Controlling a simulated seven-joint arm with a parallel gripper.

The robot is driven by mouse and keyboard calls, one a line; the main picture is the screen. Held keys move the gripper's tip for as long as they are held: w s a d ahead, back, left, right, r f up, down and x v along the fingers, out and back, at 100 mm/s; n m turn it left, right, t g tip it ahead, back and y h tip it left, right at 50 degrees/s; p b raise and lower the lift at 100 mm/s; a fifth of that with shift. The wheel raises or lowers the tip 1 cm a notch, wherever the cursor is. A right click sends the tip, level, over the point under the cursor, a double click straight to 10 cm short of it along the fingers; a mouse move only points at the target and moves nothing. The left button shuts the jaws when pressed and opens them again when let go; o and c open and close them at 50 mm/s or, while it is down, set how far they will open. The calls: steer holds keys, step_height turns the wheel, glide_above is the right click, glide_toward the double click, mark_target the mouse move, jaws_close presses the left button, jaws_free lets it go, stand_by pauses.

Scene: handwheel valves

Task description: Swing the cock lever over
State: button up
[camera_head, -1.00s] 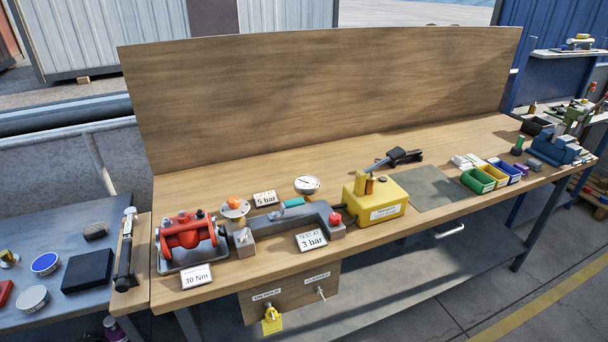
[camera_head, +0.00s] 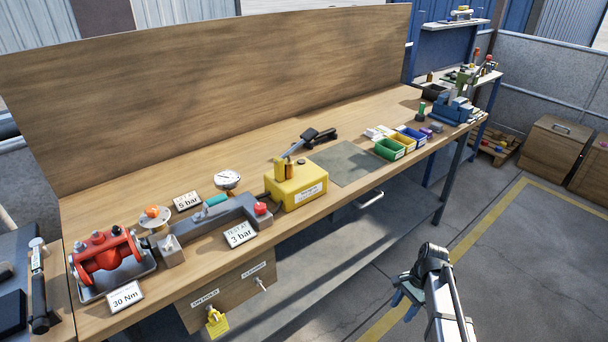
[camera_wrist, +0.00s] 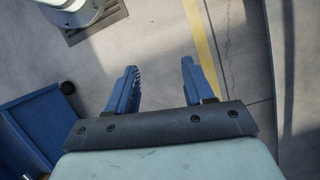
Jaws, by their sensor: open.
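A lever with a teal grip (camera_head: 216,200) sits on the grey valve body (camera_head: 213,224) on the bench; it looks like the cock lever. It lies along the body, its grip toward the back right. A red knob (camera_head: 260,208) is at the body's right end. My gripper (camera_head: 402,291) is at the lower right in the head view, out over the floor in front of the bench and well apart from the lever. In the wrist view my gripper (camera_wrist: 158,72) has its two blue fingers spread, with only floor between them.
A yellow pump box (camera_head: 297,188) with a raised black-ended handle stands right of the valve body. A red flanged valve (camera_head: 105,252) and a gauge (camera_head: 227,179) are nearby. Coloured bins (camera_head: 390,149) are farther right. A padlock (camera_head: 214,318) hangs below the edge.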

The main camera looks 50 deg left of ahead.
steer(key=s+a+r, duration=0.3)
steer(key=a+r, duration=0.7)
steer(key=a, duration=0.1)
steer(key=s+a+r, duration=0.3)
steer(key=a+r, duration=0.7)
steer(key=a, duration=0.1)
steer(key=s+a+r+y, duration=0.1)
steer(key=s+a+r, duration=0.6)
steer(key=r, duration=0.3)
steer(key=s+a+r, duration=0.7)
steer(key=r, duration=0.3)
steer(key=n+h, duration=0.1)
steer(key=n, duration=0.1)
glide_above(218, 198)
steer(key=w, duration=0.3)
step_height(218, 198, down, 3)
steer(key=shift+x, duration=4)
steer(key=shift+a, duration=0.1)
steer(key=c, duration=0.8)
